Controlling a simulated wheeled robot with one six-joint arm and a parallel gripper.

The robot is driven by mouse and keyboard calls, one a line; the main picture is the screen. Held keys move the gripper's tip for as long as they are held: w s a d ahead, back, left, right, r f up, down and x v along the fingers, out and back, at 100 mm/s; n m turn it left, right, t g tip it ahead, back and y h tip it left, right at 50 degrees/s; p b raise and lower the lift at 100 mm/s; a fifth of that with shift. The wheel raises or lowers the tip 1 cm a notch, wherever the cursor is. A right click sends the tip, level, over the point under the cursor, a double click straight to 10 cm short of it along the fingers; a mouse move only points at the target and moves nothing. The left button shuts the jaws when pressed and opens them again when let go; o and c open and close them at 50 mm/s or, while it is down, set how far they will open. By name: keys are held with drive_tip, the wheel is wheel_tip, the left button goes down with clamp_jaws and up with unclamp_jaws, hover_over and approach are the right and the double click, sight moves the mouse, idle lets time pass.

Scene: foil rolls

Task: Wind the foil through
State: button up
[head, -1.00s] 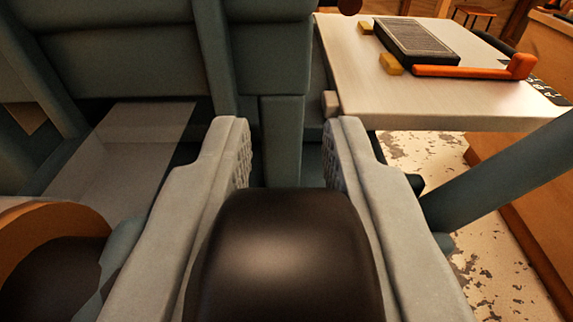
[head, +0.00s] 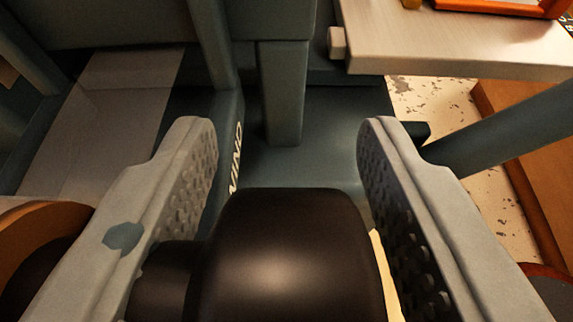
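My gripper (head: 288,135) is open, with its two grey fingers spread wide. A dark rounded knob (head: 290,255) lies between the fingers, with a gap on its right side. A dark stem (head: 165,285) runs left from it, partly behind the left finger. A grey machine panel ahead carries the white letters "WIND" (head: 236,160), partly covered by the left finger. A pale, see-through sheet (head: 105,120), possibly the foil, slopes down at the left. An orange-brown rim around a dark centre (head: 40,222) shows at the lower left; I cannot tell whether it is a roll.
A pale table (head: 450,45) stands at the upper right, with an orange-edged item (head: 500,6) cut off at the top. A grey machine bar (head: 510,135) crosses the right side. Speckled floor (head: 440,105) shows beneath the table.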

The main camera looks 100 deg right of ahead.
drive_tip(key=v, duration=1.7)
drive_tip(key=shift+w+a, duration=0.15)
drive_tip(key=shift+a, duration=0.1)
drive_tip(key=shift+o, duration=0.5)
